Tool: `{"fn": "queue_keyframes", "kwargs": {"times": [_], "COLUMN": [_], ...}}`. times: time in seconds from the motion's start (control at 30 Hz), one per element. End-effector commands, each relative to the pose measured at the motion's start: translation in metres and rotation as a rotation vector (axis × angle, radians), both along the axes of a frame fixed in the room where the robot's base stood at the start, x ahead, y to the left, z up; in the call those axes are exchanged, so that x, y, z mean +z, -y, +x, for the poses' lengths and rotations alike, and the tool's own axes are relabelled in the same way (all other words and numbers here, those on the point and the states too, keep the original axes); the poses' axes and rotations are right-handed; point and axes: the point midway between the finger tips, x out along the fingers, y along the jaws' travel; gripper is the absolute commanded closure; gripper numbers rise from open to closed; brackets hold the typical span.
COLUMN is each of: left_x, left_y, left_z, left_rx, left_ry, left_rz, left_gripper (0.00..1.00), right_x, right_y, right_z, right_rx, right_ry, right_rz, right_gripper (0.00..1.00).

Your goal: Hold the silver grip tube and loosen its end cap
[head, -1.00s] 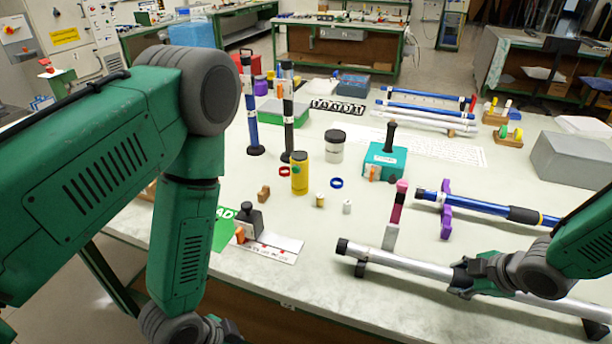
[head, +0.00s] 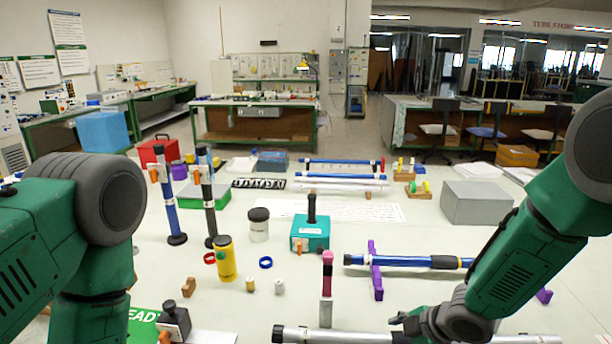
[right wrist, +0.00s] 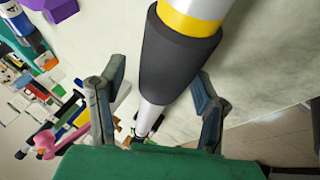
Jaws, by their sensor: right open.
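The silver grip tube (head: 345,336) lies low across the front of the table in the head view, cut by the bottom edge. A black end cap (head: 279,333) is on its left end. My right gripper (head: 402,322) is at the tube, right of the cap. In the right wrist view, my right gripper (right wrist: 160,80) is open, with a finger on each side of the tube. The tube's black sleeve (right wrist: 178,55) and yellow band (right wrist: 190,20) show there; contact cannot be told. My left gripper is out of view below the left arm.
A pink-topped upright piece (head: 327,285) stands just behind the tube. A blue tube (head: 405,261) rests on a purple stand (head: 376,275) farther back. A teal box (head: 310,232), yellow bottle (head: 225,260) and grey box (head: 478,203) stand beyond. Clear table lies around the small blocks.

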Motion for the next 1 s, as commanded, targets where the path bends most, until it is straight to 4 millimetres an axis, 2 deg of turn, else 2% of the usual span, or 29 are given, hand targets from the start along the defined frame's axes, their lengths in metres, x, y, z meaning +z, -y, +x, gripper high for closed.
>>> {"fn": "queue_keyframes", "kwargs": {"times": [0.17, 0.5, 0.73, 0.87, 0.97, 1.0], "left_x": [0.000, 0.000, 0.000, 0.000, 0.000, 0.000], "left_y": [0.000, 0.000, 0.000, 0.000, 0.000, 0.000], "left_z": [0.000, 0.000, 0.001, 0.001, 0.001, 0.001], "left_rx": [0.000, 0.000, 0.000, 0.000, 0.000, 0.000], "left_ry": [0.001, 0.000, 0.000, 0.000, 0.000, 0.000], "left_rz": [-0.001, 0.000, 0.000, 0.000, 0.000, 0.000], "left_gripper": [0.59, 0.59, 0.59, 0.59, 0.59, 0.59], "right_x": [0.012, 0.071, 0.096, 0.087, 0.056, 0.038], "right_y": [0.006, 0.033, 0.044, 0.045, 0.046, 0.047], "right_z": [-0.004, -0.030, -0.042, -0.055, -0.085, -0.104], "right_rx": [-0.002, -0.003, -0.001, -0.045, -0.183, -0.272], "right_ry": [0.001, 0.002, 0.000, -0.043, -0.160, -0.226], "right_rz": [0.000, 0.001, 0.000, 0.023, 0.082, 0.113], "right_gripper": [0.42, 0.42, 0.42, 0.42, 0.42, 0.42]}}
